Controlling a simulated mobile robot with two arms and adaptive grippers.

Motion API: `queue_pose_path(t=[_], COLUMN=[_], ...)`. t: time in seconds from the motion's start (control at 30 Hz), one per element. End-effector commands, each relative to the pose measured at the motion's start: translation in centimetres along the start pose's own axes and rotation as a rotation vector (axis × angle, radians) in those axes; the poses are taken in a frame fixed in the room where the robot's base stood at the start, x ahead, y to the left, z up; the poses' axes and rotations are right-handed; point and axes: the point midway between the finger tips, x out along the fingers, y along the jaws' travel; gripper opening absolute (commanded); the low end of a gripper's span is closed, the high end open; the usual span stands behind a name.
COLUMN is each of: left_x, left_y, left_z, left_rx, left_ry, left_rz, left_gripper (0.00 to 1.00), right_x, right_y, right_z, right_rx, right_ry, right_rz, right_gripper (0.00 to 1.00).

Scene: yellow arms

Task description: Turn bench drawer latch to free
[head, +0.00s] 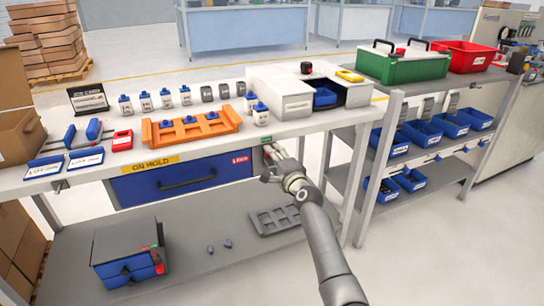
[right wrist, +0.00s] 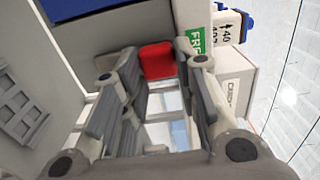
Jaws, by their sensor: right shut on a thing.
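My right gripper (head: 267,172) is at the right end of the blue bench drawer (head: 150,188), under the bench top's front edge. In the right wrist view its two fingers (right wrist: 157,72) flank a red latch piece (right wrist: 158,60) and are shut on it. A green label (right wrist: 195,40), partly hidden by a finger, is just right of the red piece. A red label (head: 241,158) is on the drawer front's upper right. The drawer looks closed, with a dark bar handle (head: 187,180). The latch is mostly hidden behind my gripper in the head view. My left gripper is not in view.
The bench top holds an orange rack (head: 190,128), several small bottles and a white box (head: 283,99). A lower shelf (head: 200,262) carries a blue bin unit (head: 128,252) and a grey tray (head: 278,220). A shelving rack (head: 392,160) stands close on the right.

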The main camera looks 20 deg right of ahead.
Motion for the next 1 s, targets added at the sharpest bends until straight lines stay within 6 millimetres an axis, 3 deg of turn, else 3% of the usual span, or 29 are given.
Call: queue_pose_path(t=[0.5,0.53,0.67,1.0], left_x=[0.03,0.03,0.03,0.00], left_y=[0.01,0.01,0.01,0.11], left_z=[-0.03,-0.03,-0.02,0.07], left_rx=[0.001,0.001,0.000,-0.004], left_ry=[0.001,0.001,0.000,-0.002], left_rz=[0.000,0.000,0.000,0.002], left_gripper=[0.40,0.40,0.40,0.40], right_x=[-0.01,-0.01,-0.01,-0.05], right_y=[0.05,0.05,0.05,0.04], right_z=[-0.16,-0.16,-0.16,-0.11], right_rx=[0.024,0.024,0.022,0.018], right_ry=[0.001,0.001,0.001,0.000], right_rz=[0.000,0.000,0.000,0.000], right_gripper=[0.00,0.31,0.48,0.50])
